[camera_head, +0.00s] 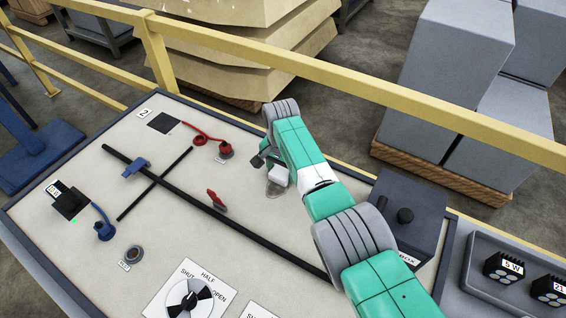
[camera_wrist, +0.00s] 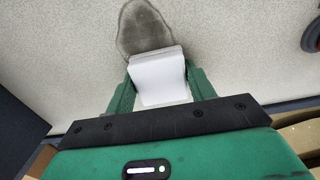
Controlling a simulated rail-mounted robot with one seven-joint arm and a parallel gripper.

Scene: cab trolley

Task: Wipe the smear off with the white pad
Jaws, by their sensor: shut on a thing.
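The white pad (camera_wrist: 157,66) is held between the two green fingers of my gripper (camera_wrist: 160,88) in the wrist view. The smear (camera_wrist: 143,27) is a dark grey, rounded patch on the pale panel (camera_wrist: 240,50), directly beyond the pad's far edge. The pad overlaps the smear's near end in the picture; whether it touches the panel I cannot tell. In the head view the pad (camera_head: 280,174) shows small and white below my gripper (camera_head: 272,166), with the faint smear (camera_head: 274,188) beside it. My arm hides part of the panel there.
A dark box (camera_head: 405,213) stands to the right. A yellow rail (camera_head: 380,103) runs behind the panel. A grey tray (camera_head: 478,285) lies at lower right.

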